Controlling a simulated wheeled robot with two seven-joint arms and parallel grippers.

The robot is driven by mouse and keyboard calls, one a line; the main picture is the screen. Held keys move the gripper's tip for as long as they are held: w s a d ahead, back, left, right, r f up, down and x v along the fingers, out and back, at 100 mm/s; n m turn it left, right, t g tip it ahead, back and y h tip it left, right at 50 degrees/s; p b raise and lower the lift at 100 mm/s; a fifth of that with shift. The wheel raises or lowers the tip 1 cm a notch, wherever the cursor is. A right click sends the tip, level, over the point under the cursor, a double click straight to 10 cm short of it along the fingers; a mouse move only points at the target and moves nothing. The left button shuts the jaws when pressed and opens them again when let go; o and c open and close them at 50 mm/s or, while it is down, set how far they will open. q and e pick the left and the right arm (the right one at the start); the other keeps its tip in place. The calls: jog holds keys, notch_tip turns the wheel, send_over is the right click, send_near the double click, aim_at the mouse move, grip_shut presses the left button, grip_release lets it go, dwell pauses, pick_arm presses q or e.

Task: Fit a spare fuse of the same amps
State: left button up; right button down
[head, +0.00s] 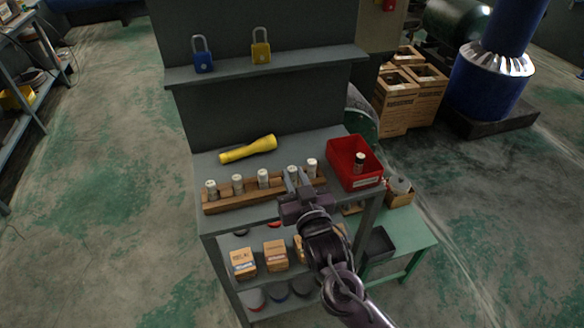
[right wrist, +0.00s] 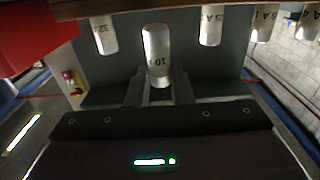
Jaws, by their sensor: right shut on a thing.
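A wooden rack (head: 232,204) on the grey bench holds a row of white labelled fuses, such as the one at its left end (head: 211,188). My right gripper (head: 292,182) is over the rack's right part, shut on a fuse marked 10 A (right wrist: 158,55). In the right wrist view the held fuse's far end shows whole, apart from the rack. A fuse marked 32 (right wrist: 102,34) stands beside it; another fuse (right wrist: 210,26) is on its other side, its marking hard to read. A dark-topped fuse (head: 359,161) stands in a red bin (head: 340,150). My left gripper is not in view.
A yellow torch (head: 248,149) lies behind the rack. A blue padlock (head: 203,58) and a yellow padlock (head: 261,48) are on the upper shelf. Small cartons (head: 243,263) stand on the shelf below. A green side table (head: 412,238) with a black tray (head: 378,244) is at right.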

jog(key=shift+p+v, duration=1)
jog(key=shift+v, duration=1.3)
